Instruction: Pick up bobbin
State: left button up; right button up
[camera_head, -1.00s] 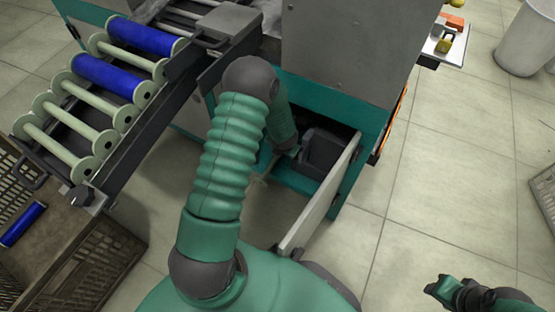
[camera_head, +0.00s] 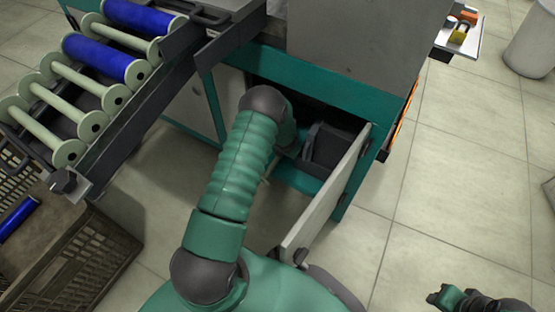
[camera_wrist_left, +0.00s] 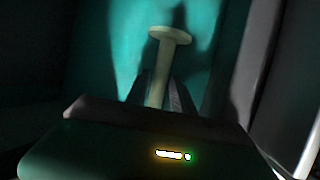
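In the left wrist view a pale empty bobbin (camera_wrist_left: 168,35) stands nearly upright with its round flange at the top. My left gripper (camera_wrist_left: 162,85) has its dark fingers on either side of the bobbin's shaft; I cannot tell whether they press on it. The bobbin's lower end is hidden behind the gripper body. In the head view my left arm reaches into the machine's open lower compartment (camera_head: 340,145), and its gripper is hidden inside. My right gripper (camera_head: 436,297) is low at the right over the floor, with nothing visible in it; its opening is unclear.
The compartment's open door (camera_head: 320,205) stands just right of my left arm. A rack (camera_head: 130,135) at the upper left bears pale bobbins and blue wound bobbins (camera_head: 104,58). A crate (camera_head: 95,255) with a blue bobbin (camera_head: 17,218) is below it.

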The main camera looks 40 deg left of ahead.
pick_arm(q)
grip_shut()
